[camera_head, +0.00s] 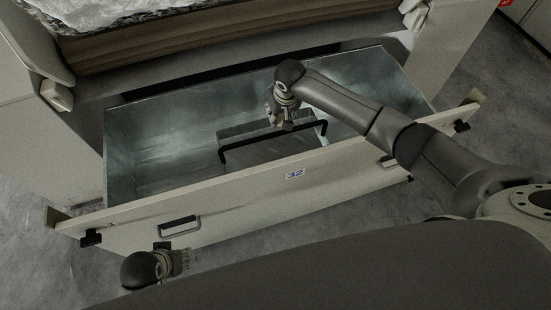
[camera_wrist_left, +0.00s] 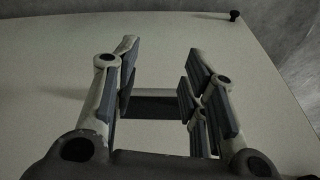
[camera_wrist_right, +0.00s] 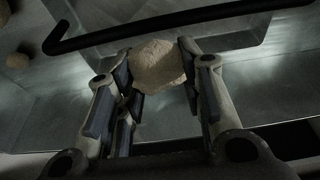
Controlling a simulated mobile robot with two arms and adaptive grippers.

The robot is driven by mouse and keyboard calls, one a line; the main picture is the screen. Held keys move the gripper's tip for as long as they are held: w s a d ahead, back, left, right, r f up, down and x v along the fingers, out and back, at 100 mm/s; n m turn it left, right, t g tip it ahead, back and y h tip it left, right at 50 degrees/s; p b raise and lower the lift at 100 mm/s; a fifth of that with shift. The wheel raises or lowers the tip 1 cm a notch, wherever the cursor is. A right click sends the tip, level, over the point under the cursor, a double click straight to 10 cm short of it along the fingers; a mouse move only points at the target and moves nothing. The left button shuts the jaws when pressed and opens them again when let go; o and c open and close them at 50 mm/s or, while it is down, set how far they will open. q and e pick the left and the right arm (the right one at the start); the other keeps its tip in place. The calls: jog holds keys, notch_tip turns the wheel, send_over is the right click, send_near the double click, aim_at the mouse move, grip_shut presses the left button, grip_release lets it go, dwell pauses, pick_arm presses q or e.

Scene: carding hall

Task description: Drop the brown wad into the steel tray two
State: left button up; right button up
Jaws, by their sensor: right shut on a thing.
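The brown wad (camera_wrist_right: 158,65), a rough tan lump, is held between the fingertips of my right gripper (camera_wrist_right: 160,72) in the right wrist view. In the head view this gripper (camera_head: 283,120) is over the open drawer, by a grey steel tray (camera_head: 265,147) with black bar handles. The black bar (camera_wrist_right: 130,32) also shows beyond the wad in the right wrist view. I cannot tell the wad's exact height over the tray. My left gripper (camera_head: 186,261) is open and empty, low in front of the drawer; its fingers (camera_wrist_left: 158,95) also show in the left wrist view.
The metal drawer (camera_head: 150,145) is pulled out; its pale front bears a label (camera_head: 295,174) reading 32 and handles (camera_head: 179,226). Small round lumps (camera_wrist_right: 17,61) lie at the left in the right wrist view. The drawer's left part looks empty.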

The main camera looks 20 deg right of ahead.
pick_arm(q)
jog(key=shift+w+b+v, duration=0.25)
jog(key=shift+v, duration=0.85)
jog(key=shift+w+b+v, duration=0.2)
jog(key=shift+b+v, duration=0.05)
jog(key=shift+v, duration=0.85)
pick_arm(e)
jog(key=shift+f, duration=0.55)
pick_arm(q)
jog(key=shift+d+r, duration=0.15)
jog(key=shift+r, duration=0.05)
pick_arm(e)
jog(key=o, duration=0.8)
jog(key=v, duration=1.2)
